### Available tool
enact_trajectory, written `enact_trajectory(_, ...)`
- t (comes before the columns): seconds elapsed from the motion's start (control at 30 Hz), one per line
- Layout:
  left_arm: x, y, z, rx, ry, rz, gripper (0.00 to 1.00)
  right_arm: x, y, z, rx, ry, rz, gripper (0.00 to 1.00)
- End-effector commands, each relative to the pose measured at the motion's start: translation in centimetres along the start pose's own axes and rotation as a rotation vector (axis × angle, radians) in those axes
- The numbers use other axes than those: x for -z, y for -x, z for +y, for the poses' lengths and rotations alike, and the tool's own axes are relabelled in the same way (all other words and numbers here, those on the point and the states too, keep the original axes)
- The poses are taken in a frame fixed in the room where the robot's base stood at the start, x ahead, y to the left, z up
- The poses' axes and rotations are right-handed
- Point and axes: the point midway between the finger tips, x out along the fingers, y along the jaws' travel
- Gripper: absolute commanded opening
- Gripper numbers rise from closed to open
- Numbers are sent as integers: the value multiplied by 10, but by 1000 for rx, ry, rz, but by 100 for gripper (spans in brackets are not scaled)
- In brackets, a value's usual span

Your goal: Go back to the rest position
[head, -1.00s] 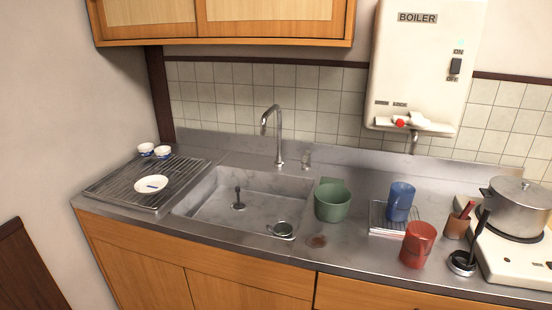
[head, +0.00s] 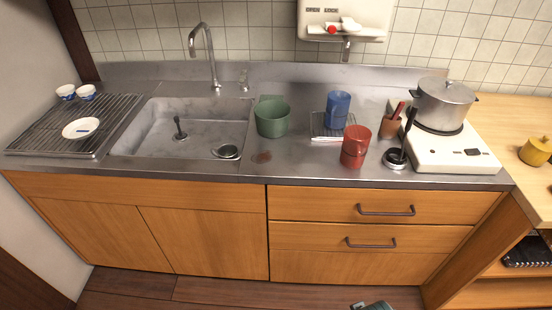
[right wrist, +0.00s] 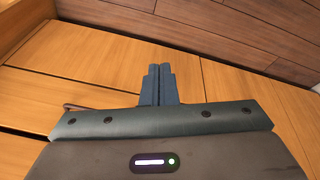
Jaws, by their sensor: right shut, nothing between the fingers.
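My right gripper (right wrist: 161,72) shows in the right wrist view, its two blue-grey fingers together and empty. The wooden cabinet front (right wrist: 90,80) and the dark plank floor (right wrist: 240,30) are behind it. It touches nothing that I can see. In the head view only a small teal part, probably of my right arm or gripper, shows at the bottom edge. My left gripper is not in view.
The steel counter (head: 300,165) holds a sink (head: 195,120), a green pot (head: 272,118), a blue mug (head: 338,108), a red mug (head: 355,146) and a stove (head: 440,152) with a pot (head: 443,105). Drawer handles (head: 386,211) stick out below. The visible floor (head: 230,292) is clear.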

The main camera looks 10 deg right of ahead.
Motion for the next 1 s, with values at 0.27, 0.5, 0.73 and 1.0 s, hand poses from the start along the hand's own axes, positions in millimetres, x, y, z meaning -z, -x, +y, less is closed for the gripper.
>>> enact_trajectory(0.27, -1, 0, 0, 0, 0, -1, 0, -68, -138, -2, 3, -12, -62, 0)
enact_trajectory(0.5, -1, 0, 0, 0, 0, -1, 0, -160, -225, -7, 7, -22, -111, 0)
enact_trajectory(0.73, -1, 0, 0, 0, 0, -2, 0, -246, -264, -14, 12, -29, -147, 0)
enact_trajectory(1.0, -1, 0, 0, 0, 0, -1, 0, -282, -271, -17, 13, -32, -159, 0)
